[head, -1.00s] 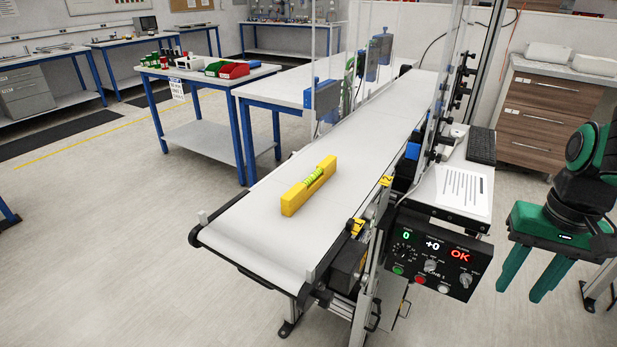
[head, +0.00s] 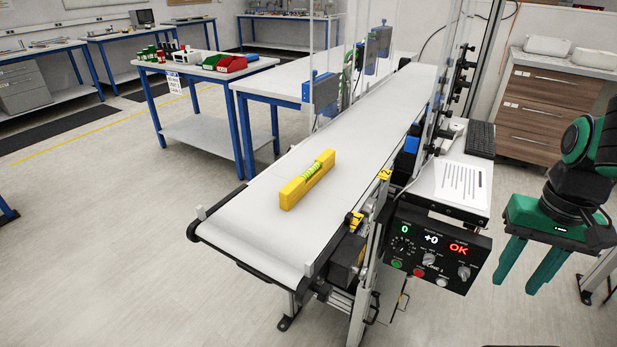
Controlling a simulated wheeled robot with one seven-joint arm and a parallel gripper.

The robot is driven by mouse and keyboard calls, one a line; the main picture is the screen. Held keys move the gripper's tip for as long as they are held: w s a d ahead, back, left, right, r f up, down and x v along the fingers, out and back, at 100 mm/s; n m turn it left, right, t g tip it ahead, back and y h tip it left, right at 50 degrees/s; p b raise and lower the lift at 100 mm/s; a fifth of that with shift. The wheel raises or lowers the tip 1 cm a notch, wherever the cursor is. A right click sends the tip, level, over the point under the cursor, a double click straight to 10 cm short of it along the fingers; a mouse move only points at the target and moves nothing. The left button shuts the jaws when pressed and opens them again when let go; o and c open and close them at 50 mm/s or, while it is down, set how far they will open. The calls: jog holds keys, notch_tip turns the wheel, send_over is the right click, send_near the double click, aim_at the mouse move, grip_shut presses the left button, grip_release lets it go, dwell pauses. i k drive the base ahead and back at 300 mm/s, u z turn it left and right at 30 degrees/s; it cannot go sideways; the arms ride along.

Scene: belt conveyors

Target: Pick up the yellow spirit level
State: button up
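The yellow spirit level (head: 293,192) lies on the near part of the white conveyor belt, set diagonally, with a green vial in its middle. Nothing touches it but the belt. My gripper (head: 526,275) is at the right side of the head view, green, with its fingers pointing down and spread apart. It is empty. It is well to the right of the spirit level, beyond the control panel.
The conveyor belt (head: 250,224) runs from the near left to the far right. A black control panel (head: 437,250) reading OK and a side shelf with paper (head: 458,188) stand between my gripper and the belt. Clear panels (head: 327,40) flank the belt farther back. Open floor lies at left.

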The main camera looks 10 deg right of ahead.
aim_at(296, 189)
jog(key=z, duration=1.8)
jog(key=k, duration=1.5)
jog(key=u, duration=0.8)
